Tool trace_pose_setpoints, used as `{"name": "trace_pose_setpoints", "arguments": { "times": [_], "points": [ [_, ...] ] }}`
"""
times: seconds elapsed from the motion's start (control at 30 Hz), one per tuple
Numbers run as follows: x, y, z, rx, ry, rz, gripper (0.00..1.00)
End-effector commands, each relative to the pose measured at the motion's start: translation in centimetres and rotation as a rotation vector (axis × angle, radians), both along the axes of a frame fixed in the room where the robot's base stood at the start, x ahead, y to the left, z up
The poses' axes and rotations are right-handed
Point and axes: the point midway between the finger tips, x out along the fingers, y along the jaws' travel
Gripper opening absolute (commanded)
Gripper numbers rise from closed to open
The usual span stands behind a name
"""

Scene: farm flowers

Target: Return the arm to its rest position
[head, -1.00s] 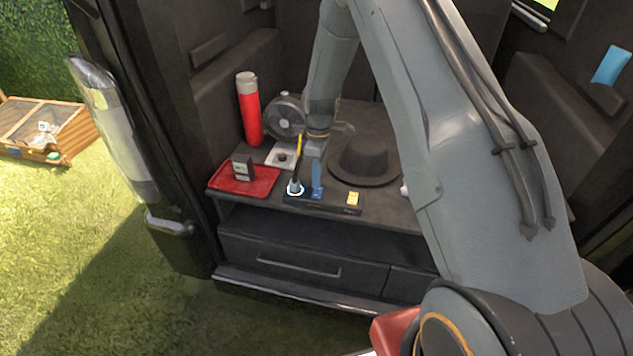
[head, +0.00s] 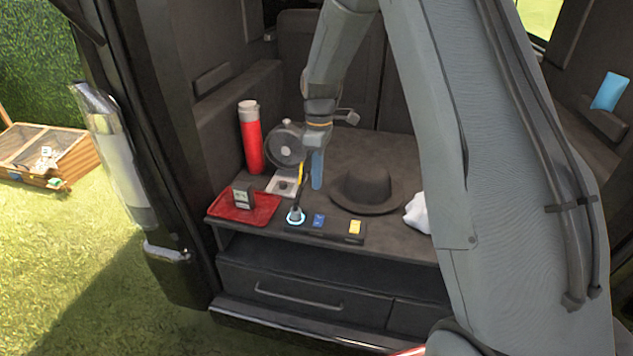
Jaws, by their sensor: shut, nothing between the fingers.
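My gripper (head: 317,183) shows as narrow blue fingers pointing down at the end of my grey arm. It is shut and empty, raised above the worktop in the back of the vehicle. It hangs over the far side of a black strip (head: 340,232), apart from it. A thin tool with a yellow top (head: 301,173) stands upright at the ring, just left of the gripper. My arm hides part of the worktop's right side.
A dark hat (head: 366,192) lies right of the gripper, with a white cloth (head: 417,213) beyond it. A red bottle (head: 251,140), a round fan (head: 286,146) and a red tray (head: 250,212) with a small device (head: 243,197) stand left. The space above the worktop is open.

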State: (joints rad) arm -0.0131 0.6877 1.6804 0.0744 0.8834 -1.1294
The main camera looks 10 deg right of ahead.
Motion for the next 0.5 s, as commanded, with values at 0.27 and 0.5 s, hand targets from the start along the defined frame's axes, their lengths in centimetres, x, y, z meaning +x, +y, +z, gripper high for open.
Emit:
{"name": "trace_pose_setpoints", "arguments": {
  "times": [0.27, 0.5],
  "points": [
    [-0.6, -0.1, 0.4, -0.005, -0.006, -0.028, 0.00],
    [-6.9, -0.9, 3.4, -0.045, -0.050, -0.322, 0.00]
  ]
}}
